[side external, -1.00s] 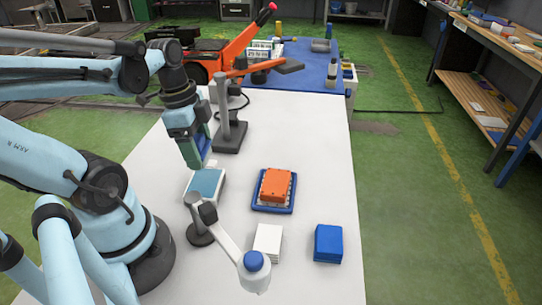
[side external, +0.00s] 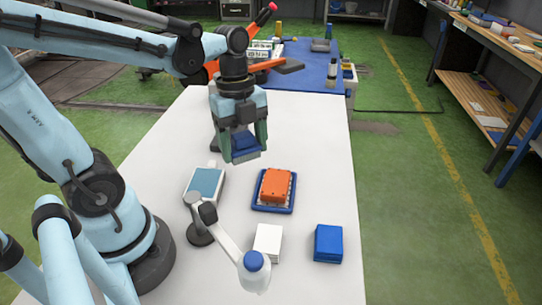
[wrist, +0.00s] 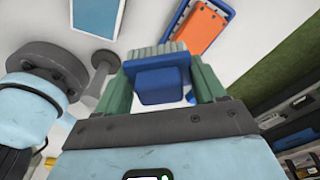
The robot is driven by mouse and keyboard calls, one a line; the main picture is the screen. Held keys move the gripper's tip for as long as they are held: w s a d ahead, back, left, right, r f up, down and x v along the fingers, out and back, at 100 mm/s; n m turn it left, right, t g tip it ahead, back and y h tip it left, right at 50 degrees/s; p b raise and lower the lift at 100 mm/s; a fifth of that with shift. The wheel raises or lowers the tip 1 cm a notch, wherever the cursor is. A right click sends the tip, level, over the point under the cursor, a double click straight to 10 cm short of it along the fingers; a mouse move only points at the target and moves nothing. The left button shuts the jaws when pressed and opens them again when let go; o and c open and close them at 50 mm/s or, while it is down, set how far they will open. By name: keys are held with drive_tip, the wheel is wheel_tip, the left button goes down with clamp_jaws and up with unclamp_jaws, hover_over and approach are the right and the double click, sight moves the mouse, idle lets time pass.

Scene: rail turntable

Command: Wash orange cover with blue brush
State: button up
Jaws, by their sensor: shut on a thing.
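The orange cover (side external: 275,185) lies on a blue tray (side external: 272,209) on the white table. It also shows at the upper right of the wrist view (wrist: 199,28). My gripper (side external: 242,141) has its green fingers shut on the blue brush (side external: 244,144), holding it in the air above the table, up and to the left of the orange cover. In the wrist view the brush (wrist: 162,83) sits between the two fingers, with pale bristles (wrist: 158,50) at its far side. The brush and the cover are apart.
A teal-topped white block (side external: 206,184) lies left of the tray. A white block (side external: 267,242) and a blue block (side external: 328,243) lie in front. A jointed stand with a blue-capped white head (side external: 254,270) is at front left.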

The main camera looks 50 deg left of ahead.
drive_tip(key=w+d+m, duration=0.3)
drive_tip(key=d+m, duration=0.2)
drive_tip(key=m, duration=0.1)
drive_tip(key=g, duration=0.1)
hover_over(274, 195)
drive_tip(key=shift+m, duration=0.3)
drive_tip(key=shift+f, duration=3.1)
wheel_tip(274, 195, down, 2)
drive_tip(key=shift+f, duration=0.1)
drive_tip(key=shift+w+a, duration=1.35)
drive_tip(key=shift+w, duration=0.1)
drive_tip(key=shift+w+a, duration=1.55)
drive_tip(key=shift+w, duration=0.1)
drive_tip(key=shift+s+d, duration=2.55)
drive_tip(key=shift+s, duration=0.15)
drive_tip(key=shift+s+d+r, duration=0.2)
drive_tip(key=shift+s+d, duration=0.15)
wheel_tip(274, 195, up, 8)
drive_tip(key=shift+f, duration=0.15)
